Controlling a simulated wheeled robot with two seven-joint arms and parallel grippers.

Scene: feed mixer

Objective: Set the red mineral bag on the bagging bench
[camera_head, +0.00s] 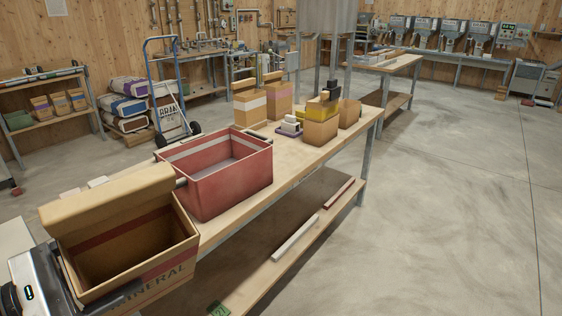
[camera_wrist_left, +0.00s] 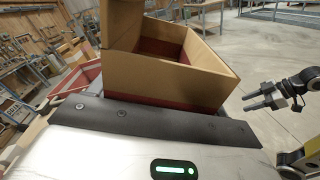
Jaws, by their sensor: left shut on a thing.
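The mineral bag (camera_head: 150,270), a tan open-topped paper bag with a red band and MINERAL lettering, is large at the lower left of the head view. My left gripper (camera_head: 98,290) is shut on it at its near side. The bag (camera_wrist_left: 165,75) also stands beyond the dark finger in the left wrist view, with its flap up. It overlaps the near end of a wooden bench (camera_head: 215,232); I cannot tell if it touches it. My right gripper (camera_wrist_left: 262,94) shows at the right of the wrist view, open and empty. Which bench is the bagging bench is not clear.
A red crate (camera_head: 225,185) stands on the bench just beyond the bag. Farther along are tan bags (camera_head: 278,99), a scale-like item (camera_head: 290,126) and a box with yellow and black items (camera_head: 320,130). Another table (camera_head: 385,64) stands behind. The floor at right is clear.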

